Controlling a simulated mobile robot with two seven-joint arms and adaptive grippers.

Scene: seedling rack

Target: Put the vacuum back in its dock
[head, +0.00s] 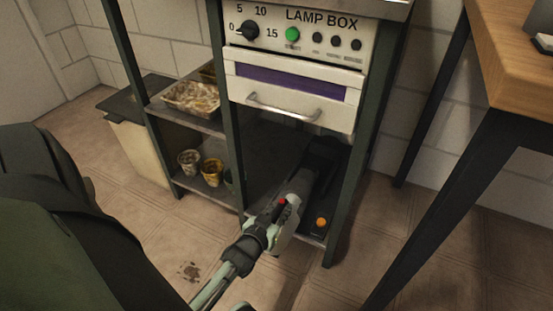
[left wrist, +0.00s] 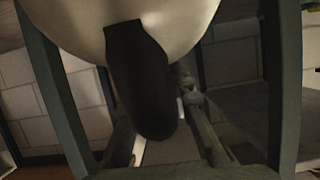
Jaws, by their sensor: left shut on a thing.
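My left gripper (head: 262,228) reaches in from the lower left in the head view and is shut on the vacuum (head: 293,203). The vacuum is a pale grey handheld body with a red button, tilted toward the rack's lower right bay. A black upright piece (head: 325,152), which looks like part of the dock, stands in that bay. An orange light (head: 320,222) shows at the bay's front. I cannot tell whether the vacuum touches the dock. In the left wrist view a dark rounded part (left wrist: 140,80) hangs before a pale curved surface (left wrist: 85,22). My right gripper is out of view.
The lamp box (head: 292,70) sits above the bay between dark rack legs. Left shelves hold a tray (head: 190,97) and small pots (head: 212,172). A lidded bin (head: 140,142) stands further left. A wooden table (head: 515,60) is at right. The front floor is mostly clear, with a dark stain (head: 190,270).

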